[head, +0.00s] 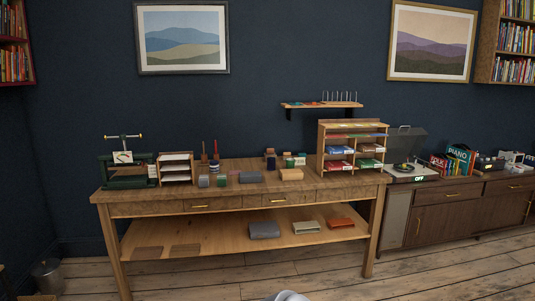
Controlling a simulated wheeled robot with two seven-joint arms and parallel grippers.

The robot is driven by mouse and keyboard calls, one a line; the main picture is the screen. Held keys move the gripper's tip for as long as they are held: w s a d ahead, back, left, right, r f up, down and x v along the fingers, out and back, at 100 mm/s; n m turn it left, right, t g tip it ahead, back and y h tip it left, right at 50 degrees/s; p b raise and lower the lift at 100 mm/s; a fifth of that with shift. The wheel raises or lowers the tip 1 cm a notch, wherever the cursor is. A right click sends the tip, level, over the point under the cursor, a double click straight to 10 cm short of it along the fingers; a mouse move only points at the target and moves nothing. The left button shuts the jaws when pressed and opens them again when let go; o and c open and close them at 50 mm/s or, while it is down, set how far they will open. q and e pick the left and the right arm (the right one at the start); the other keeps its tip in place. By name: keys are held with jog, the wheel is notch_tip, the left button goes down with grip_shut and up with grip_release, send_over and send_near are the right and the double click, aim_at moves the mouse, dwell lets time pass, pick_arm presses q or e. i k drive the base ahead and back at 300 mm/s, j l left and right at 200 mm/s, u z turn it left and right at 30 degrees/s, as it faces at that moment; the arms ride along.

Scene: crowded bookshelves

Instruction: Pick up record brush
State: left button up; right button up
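I cannot pick out a record brush for certain at this distance. A record player (405,168) with its dark lid raised stands on the left end of the dark wooden cabinet (440,191) at the right. Small dark and light items (488,164) sit further right on that cabinet, too small to name. Neither of my grippers shows. A pale rounded piece at the bottom edge is cut off and unclear.
A wooden workbench (150,193) fills the middle, with a press (124,168), small blocks and a paper-filled shelf unit (322,150) on top. Its lower shelf holds folded bundles (264,230). Upright books (460,158) stand on the cabinet. The plank floor (430,271) in front is clear.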

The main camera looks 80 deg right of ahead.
aim_at(476, 172)
jog(key=k+l+z, duration=0.1)
jog(key=l+z, duration=0.15)
jog(key=z, duration=0.25)
jog(key=l+z, duration=0.2)
jog(key=z, duration=0.3)
jog(key=l+z, duration=0.3)
jog(key=z, duration=0.15)
jog(key=l+z, duration=0.2)
jog(key=z, duration=0.3)
jog(key=i+l+z, duration=0.4)
jog(key=l, duration=0.15)
jog(key=i+l+z, duration=0.85)
jog(key=i+z, duration=0.45)
jog(key=i+l+z, duration=0.15)
jog(key=i+l, duration=0.15)
jog(key=i, duration=0.15)
jog(key=i+l+z, duration=0.15)
jog(key=i, duration=0.35)
jog(key=i+l+z, duration=0.1)
jog(key=i, duration=0.35)
jog(key=i+l+z, duration=0.15)
jog(key=i, duration=0.35)
jog(key=i+l, duration=0.15)
jog(key=l, duration=0.2)
jog(key=i+l+u, duration=0.1)
jog(key=l, duration=0.2)
jog(key=i+l+u, duration=0.1)
jog(key=l, duration=0.3)
jog(key=i, duration=0.1)
